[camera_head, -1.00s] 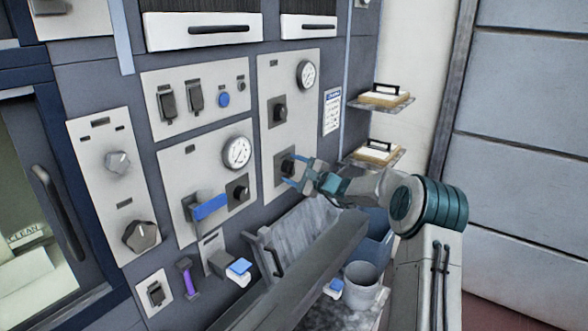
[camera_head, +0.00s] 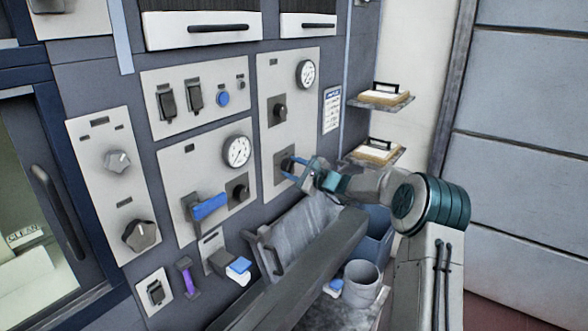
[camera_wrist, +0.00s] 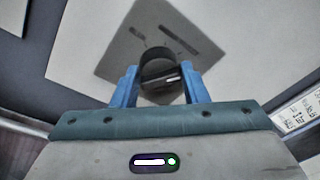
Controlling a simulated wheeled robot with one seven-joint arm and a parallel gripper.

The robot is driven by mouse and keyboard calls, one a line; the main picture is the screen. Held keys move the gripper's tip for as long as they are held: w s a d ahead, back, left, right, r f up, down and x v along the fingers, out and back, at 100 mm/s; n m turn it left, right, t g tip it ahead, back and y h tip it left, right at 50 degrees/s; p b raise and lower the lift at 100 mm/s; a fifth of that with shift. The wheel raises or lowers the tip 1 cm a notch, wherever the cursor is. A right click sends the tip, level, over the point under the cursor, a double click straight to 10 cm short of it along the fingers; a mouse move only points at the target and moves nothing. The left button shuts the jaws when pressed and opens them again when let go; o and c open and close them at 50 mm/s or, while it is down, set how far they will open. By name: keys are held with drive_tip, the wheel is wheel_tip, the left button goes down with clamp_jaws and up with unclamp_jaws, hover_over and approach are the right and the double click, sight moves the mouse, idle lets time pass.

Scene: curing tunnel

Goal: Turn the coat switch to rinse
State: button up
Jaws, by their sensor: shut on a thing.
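The coat switch (camera_head: 283,162) is a dark rotary knob on a square grey plate, low on the right-hand pale panel. In the wrist view the knob (camera_wrist: 158,68) sits between the two blue fingers, and its plate (camera_wrist: 122,54) appears turned like a diamond. A short pale mark shows on the knob's face. My gripper (camera_head: 291,168) is shut on the knob, with one finger on each side, and it hides part of the knob in the head view. The plate's markings are too small to read.
Another dark knob (camera_head: 280,109) and a gauge (camera_head: 305,74) are above on the same panel. A blue-handled lever (camera_head: 210,206) and a second gauge (camera_head: 237,151) are to the left. A tilted grey bin (camera_head: 298,238) and a bucket (camera_head: 361,284) are below my arm.

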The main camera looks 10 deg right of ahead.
drive_tip(key=m+p, duration=0.1)
drive_tip(key=m, duration=0.2)
drive_tip(key=shift+m+g+p, duration=0.4)
drive_tip(key=shift+m+p, duration=0.65)
drive_tip(key=shift+m, duration=0.25)
drive_tip(key=shift+f+m, duration=0.1)
drive_tip(key=shift+m, duration=0.2)
drive_tip(key=o, duration=0.9)
drive_tip(key=shift+a, duration=0.1)
drive_tip(key=shift+o, duration=0.2)
drive_tip(key=shift+s, duration=0.1)
drive_tip(key=shift+s+d, duration=0.15)
drive_tip(key=shift+d, duration=0.15)
drive_tip(key=b+v, duration=0.4)
drive_tip(key=v, duration=0.9)
